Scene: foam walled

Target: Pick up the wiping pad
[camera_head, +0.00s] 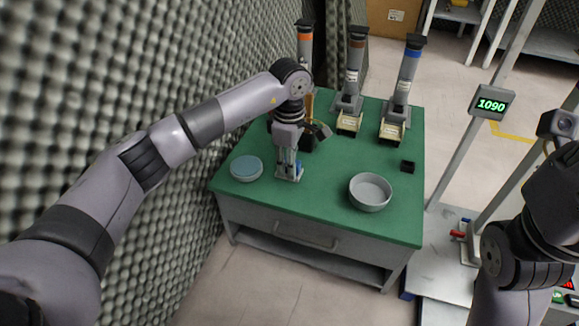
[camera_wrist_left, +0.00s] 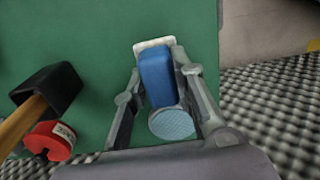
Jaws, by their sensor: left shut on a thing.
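The wiping pad (camera_wrist_left: 156,75) has a blue block-shaped grip on a flat white base. In the left wrist view it stands between the two fingers of my left gripper (camera_wrist_left: 158,95), which is shut on the blue grip. In the head view my left gripper (camera_head: 288,165) points straight down over the green table (camera_head: 320,205), with the pad's pale base (camera_head: 289,175) under it. I cannot tell whether the base touches the table. My right arm shows at the right edge of the head view; its gripper is not visible.
A round blue-topped dish (camera_head: 246,169) lies just left of the pad. A mallet (camera_wrist_left: 48,92) and a red roll (camera_wrist_left: 50,140) are near. Upright devices (camera_head: 397,105) line the back; a foam wall (camera_head: 140,60) borders the left.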

